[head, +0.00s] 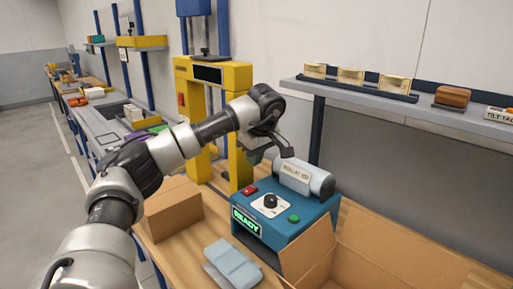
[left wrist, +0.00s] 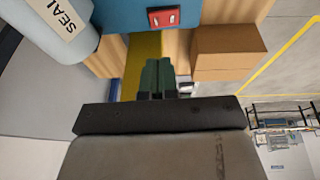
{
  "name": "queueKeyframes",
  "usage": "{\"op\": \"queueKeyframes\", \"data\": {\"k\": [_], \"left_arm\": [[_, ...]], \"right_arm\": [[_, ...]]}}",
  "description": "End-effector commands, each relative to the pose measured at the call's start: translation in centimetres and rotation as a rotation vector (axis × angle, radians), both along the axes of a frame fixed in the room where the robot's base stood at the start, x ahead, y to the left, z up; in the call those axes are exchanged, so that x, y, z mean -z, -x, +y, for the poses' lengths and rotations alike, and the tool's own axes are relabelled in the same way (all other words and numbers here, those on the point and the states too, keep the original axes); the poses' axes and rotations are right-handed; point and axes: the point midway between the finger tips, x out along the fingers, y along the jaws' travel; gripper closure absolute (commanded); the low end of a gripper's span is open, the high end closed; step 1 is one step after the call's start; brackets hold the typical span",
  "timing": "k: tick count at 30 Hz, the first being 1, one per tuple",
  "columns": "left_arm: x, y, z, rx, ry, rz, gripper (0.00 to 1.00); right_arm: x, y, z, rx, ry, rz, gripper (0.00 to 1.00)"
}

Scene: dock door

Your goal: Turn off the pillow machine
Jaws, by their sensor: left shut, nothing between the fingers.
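The pillow machine (head: 262,225) is a blue box on the wooden bench. A roll (head: 304,178) with a lettered label lies along its top. Its front display (head: 246,221) glows green and reads READY. Its top has a red switch (head: 249,190), a black dial (head: 270,202) on a white plate and a green button (head: 294,218). My left gripper (head: 253,157) is behind and above the red switch, apart from it, partly hidden by its wrist. In the left wrist view its dark green fingers (left wrist: 157,68) are shut and empty, pointing toward the red rocker switch (left wrist: 164,17). My right gripper is not visible.
A closed carton (head: 173,208) stands left of the machine, and an open carton (head: 370,258) stands at its right front. Pale blue pillows (head: 233,264) lie before it. A yellow frame (head: 198,75) rises behind. A wall shelf (head: 410,104) holds small items at right.

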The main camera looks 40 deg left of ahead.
Motion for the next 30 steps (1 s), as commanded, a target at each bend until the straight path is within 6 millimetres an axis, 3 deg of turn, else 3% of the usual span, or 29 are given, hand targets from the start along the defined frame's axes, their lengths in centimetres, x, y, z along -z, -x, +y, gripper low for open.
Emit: {"op": "queueKeyframes", "data": {"k": [6, 12, 30], "left_arm": [[4.3, -0.2, 1.3, -0.001, 0.000, 0.004, 1.00], [6.9, -0.6, 1.1, -0.001, 0.001, 0.001, 1.00], [8.3, -1.0, 1.0, 0.000, 0.001, 0.001, 1.00]], "right_arm": [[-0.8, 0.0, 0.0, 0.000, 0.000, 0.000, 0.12], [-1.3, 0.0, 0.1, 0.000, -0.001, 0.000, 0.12], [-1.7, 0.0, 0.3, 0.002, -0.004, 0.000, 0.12]]}}
